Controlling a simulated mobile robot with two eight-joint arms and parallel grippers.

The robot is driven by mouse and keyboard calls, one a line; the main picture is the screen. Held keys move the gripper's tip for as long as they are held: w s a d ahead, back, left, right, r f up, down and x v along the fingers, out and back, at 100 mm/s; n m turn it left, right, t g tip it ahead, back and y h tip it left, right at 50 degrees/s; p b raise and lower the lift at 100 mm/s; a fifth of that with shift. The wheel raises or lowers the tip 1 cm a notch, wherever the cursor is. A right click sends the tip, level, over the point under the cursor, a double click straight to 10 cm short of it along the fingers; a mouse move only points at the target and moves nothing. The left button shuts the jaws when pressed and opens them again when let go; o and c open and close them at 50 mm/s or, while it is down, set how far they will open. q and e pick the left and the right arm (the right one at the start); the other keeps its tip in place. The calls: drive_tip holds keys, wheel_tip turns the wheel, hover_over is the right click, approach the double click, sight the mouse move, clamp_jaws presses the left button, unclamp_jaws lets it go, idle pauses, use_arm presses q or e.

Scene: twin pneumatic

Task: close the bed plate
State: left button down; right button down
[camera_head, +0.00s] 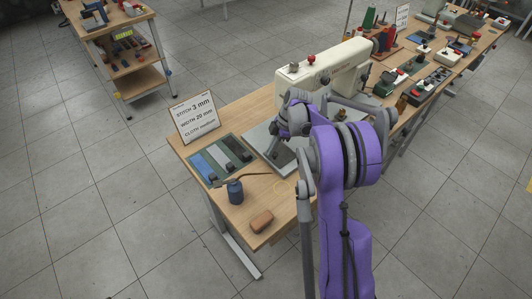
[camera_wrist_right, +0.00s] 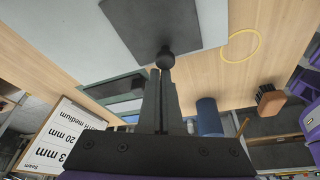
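The dark grey bed plate (camera_wrist_right: 140,22) lies on the light grey bed of the cream sewing machine (camera_head: 322,70). In the head view the plate (camera_head: 281,157) is partly covered by my right arm. A small dark round knob (camera_wrist_right: 166,58) is at the plate's edge in the right wrist view. My right gripper (camera_wrist_right: 162,72) has its fingers almost together, with their tips right at the knob. The knob looks wider than the finger gap; I cannot tell whether the tips touch it. My left gripper is not in view.
On the wooden table (camera_head: 285,222) are a cloth sample tray (camera_head: 200,173), a sign (camera_head: 195,116), a blue spool (camera_head: 235,192), a brown block (camera_head: 261,221) and a yellow thread loop (camera_head: 284,192). Spools and boxes stand behind the machine. A shelf (camera_head: 133,82) stands at far left.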

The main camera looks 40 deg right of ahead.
drive_tip(key=shift+w+a, duration=0.15)
drive_tip(key=shift+a, duration=0.15)
drive_tip(key=a, duration=0.2)
drive_tip(key=w, duration=0.1)
drive_tip(key=shift+a+r, duration=0.3)
drive_tip(key=shift+a, duration=0.1)
drive_tip(key=v, duration=1)
drive_tip(key=s+a+r+m+t+h, duration=0.25)
drive_tip(key=s+a+m, duration=0.65)
drive_tip(key=s+a, duration=0.7)
drive_tip(key=s+a+f+m+t+h, duration=0.1)
drive_tip(key=s+a+f+m, duration=0.3)
drive_tip(key=s, duration=0.3)
drive_tip(key=shift+a, duration=0.25)
